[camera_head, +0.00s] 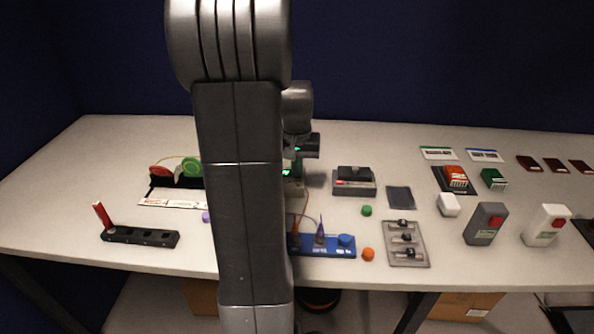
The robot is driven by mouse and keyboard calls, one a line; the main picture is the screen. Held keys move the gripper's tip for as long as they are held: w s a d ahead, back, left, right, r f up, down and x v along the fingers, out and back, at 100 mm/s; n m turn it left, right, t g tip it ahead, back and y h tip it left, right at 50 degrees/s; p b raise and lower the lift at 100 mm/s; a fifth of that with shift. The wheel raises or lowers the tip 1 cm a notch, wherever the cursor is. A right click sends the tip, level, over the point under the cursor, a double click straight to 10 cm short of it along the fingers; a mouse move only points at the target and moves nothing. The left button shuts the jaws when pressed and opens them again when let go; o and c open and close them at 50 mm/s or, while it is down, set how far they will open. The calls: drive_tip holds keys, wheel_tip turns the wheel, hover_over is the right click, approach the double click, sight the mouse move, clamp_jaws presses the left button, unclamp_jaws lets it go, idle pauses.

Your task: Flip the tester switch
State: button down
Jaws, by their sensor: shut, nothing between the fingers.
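My arm stands upright through the middle of the view and hides part of the table. My gripper (297,167) is shut, pointing down just right of the arm, and its fingertips are mostly hidden. A device with small green lights (287,172) shows partly beneath it; I cannot tell if they touch. A grey box with a black top and a red mark (354,182) sits to the right, apart from the gripper. I cannot tell which is the tester, and no switch or its position can be made out.
A blue board (328,246) with wires lies in front. A grey tray (404,243) with small parts, a dark pad (399,197), an orange ball (368,254) and a green piece (366,210) lie to the right. Table space at the back left is clear.

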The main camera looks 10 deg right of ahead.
drive_tip(key=shift+s+a+f, duration=0.15)
drive_tip(key=shift+s+f, duration=0.25)
drive_tip(key=shift+f, duration=0.35)
drive_tip(key=shift+w+r, duration=0.1)
drive_tip(key=shift+w+r+p, duration=0.25)
drive_tip(key=shift+w+p, duration=0.1)
drive_tip(key=shift+w, duration=0.1)
drive_tip(key=shift+w+d+r+p, duration=0.15)
drive_tip(key=shift+d+r+p, duration=0.05)
drive_tip(key=shift+r+p, duration=0.3)
wheel_tip(320, 180, up, 14)
drive_tip(key=s+p, duration=0.2)
drive_tip(key=shift+a+f+p, duration=0.15)
drive_tip(key=shift+a+p, duration=0.15)
drive_tip(key=shift+s, duration=0.1)
